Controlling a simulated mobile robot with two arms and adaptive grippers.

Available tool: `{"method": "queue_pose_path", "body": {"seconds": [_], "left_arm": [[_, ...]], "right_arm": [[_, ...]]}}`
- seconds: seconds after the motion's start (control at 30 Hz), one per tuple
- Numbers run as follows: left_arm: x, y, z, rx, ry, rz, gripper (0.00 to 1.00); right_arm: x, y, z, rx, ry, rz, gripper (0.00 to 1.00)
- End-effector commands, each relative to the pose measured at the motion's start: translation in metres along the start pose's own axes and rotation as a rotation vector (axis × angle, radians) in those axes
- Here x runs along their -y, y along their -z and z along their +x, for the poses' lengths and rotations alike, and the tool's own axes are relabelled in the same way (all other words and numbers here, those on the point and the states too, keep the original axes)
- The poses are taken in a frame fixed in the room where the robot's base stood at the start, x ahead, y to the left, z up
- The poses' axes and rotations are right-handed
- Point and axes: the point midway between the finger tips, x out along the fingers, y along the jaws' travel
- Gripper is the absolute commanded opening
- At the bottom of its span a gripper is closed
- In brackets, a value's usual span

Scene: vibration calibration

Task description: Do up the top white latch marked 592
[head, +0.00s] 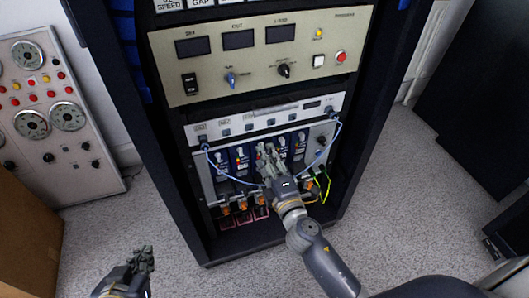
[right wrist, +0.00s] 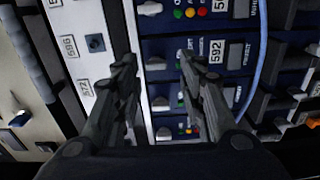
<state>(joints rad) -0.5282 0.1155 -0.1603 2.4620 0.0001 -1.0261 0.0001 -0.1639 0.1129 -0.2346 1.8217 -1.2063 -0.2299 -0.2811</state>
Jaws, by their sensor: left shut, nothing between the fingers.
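The blue module marked 592 (right wrist: 215,54) shows in the right wrist view, its label just right of the right-hand finger. A small white latch (right wrist: 155,63) in line with that label shows between my right fingertips. My right gripper (right wrist: 156,66) is open, with one finger on each side of the latch in the picture; I cannot tell whether they touch it. In the head view my right gripper (head: 268,156) is in front of the row of blue modules and hides the latch. My left gripper (head: 144,258) is shut and empty at the lower left, away from the rack.
Other white latches (right wrist: 160,103) are close by in the same row. A blue cable (head: 228,177) loops across the modules, and another cable (head: 327,146) hangs at the right. The rack's dark frame (head: 130,125) stands at the left. The floor (head: 110,225) around my left gripper is clear.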

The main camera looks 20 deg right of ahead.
Motion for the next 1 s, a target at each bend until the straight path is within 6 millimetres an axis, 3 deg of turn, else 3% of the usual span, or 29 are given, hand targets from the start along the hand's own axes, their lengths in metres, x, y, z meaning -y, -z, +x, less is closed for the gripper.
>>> {"method": "queue_pose_path", "body": {"seconds": [0.2,0.4,1.0], "left_arm": [[0.0,0.0,0.0,0.0,0.0,0.0,0.0],[0.0,0.0,0.0,0.0,0.0,0.0,0.0],[0.0,0.0,0.0,0.0,0.0,0.0,0.0]], "right_arm": [[0.0,0.0,-0.031,0.002,0.0,-0.001,0.42],[-0.001,0.0,-0.046,0.001,-0.003,-0.003,0.42],[-0.002,-0.001,-0.049,0.001,-0.004,-0.004,0.42]]}}
